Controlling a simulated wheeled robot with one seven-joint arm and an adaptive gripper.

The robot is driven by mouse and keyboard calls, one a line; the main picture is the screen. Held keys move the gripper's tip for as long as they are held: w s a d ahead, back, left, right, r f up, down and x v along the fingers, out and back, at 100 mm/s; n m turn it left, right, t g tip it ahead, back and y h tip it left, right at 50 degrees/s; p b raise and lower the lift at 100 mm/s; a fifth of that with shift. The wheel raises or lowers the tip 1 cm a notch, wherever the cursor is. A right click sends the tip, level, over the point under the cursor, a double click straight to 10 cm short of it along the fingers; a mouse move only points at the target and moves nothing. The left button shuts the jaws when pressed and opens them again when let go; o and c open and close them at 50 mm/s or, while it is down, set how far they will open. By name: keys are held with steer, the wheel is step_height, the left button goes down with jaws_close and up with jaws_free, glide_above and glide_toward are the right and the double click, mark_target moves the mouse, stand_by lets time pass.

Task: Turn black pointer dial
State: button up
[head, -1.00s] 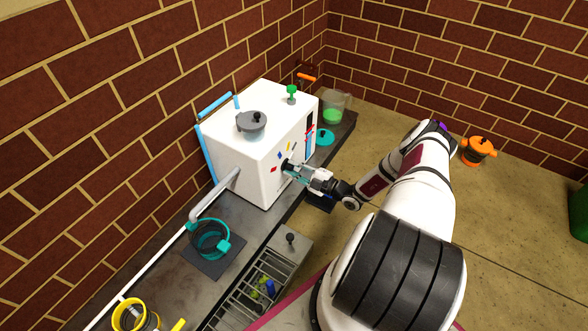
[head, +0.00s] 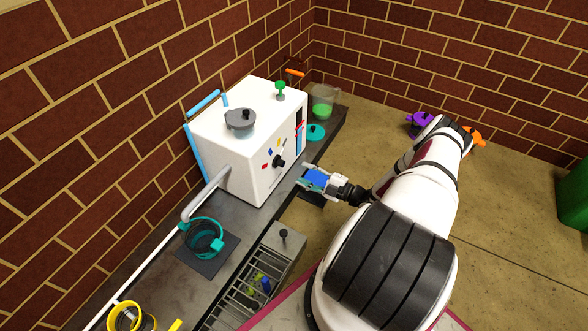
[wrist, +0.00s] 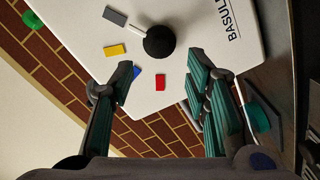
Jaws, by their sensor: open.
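The black pointer dial (head: 278,161) is on the front panel of the white box machine (head: 262,185). In the wrist view the round black dial (wrist: 159,43) has a thin white pointer (wrist: 138,30) angled toward the grey mark (wrist: 115,16). Yellow (wrist: 115,50), blue (wrist: 137,71) and red (wrist: 160,82) marks also sit around the dial. My gripper (head: 303,179) is open and empty, a short way in front of the panel and apart from the dial. In the wrist view its two fingers (wrist: 162,70) are spread below the dial.
A grey lidded pot (head: 240,124) and a green knob (head: 280,89) are on top of the machine. A beaker of green liquid (head: 322,103) and a teal lid-like item (head: 315,132) stand behind. A teal ring holder (head: 205,238) and a wire rack (head: 247,288) are nearer. Open floor lies to the right.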

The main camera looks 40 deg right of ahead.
steer(key=shift+v, duration=1.65)
